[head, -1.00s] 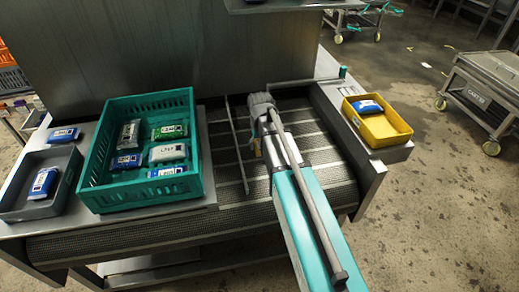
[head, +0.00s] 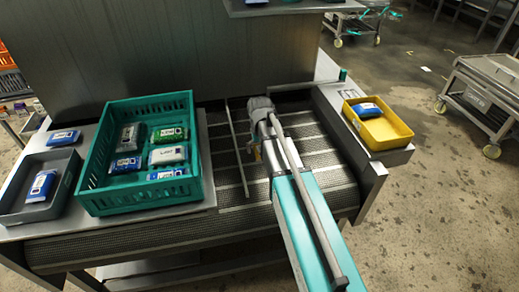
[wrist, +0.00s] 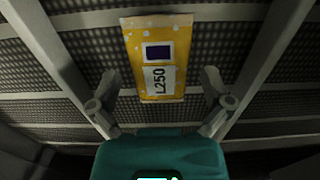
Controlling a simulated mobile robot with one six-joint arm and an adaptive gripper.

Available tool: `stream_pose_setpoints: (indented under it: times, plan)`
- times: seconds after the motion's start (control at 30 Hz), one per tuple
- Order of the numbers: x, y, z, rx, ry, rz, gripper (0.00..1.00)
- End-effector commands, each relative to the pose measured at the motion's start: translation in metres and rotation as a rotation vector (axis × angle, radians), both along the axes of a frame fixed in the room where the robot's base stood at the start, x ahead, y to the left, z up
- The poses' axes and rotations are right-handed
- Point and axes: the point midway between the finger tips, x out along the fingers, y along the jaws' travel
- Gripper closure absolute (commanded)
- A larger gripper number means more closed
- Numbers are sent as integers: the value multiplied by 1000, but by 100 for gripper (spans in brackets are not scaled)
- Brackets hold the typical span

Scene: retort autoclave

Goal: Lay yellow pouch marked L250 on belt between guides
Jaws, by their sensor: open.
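The yellow pouch (wrist: 137,72) marked L250 shows in the wrist view, apparently lying flat on the dark ribbed belt (wrist: 90,73). It lies lengthwise between two grey guides, the left guide (wrist: 48,50) and the right guide (wrist: 275,55), touching neither. My gripper (wrist: 160,88) is open over the belt. Its fingers stand on either side of the pouch's near end, with gaps on both sides. In the head view my arm hides most of the pouch and my gripper. One guide (head: 237,145) shows there to the left of my arm.
A teal crate (head: 82,165) with several pouches stands left of the belt. A grey tray (head: 15,211) with a blue pouch is at far left, and a loose blue pouch (head: 63,137) lies behind it. A yellow tray (head: 393,139) with a blue pouch is at right.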

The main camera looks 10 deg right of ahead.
Motion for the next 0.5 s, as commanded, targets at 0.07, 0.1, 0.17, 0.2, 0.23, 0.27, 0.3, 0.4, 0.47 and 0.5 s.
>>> stream_pose_setpoints:
  times: [0.07,0.1,0.17,0.2,0.23,0.27,0.3,0.4,0.47,0.5]
  plan:
    - [0,0,0,0,0,0,0]
    - [0,0,0,0,0,0,0]
    - [0,0,0,0,0,0,0]
    - [0,0,0,0,0,0,0]
    - [0,0,1,0,0,0,0]
    - [0,0,1,0,0,0,0]
    - [0,0,2,0,0,0,0]
    - [0,0,5,0,0,0,0]
    - [0,0,8,0,0,0,0]
    - [0,0,11,0,0,0,0]
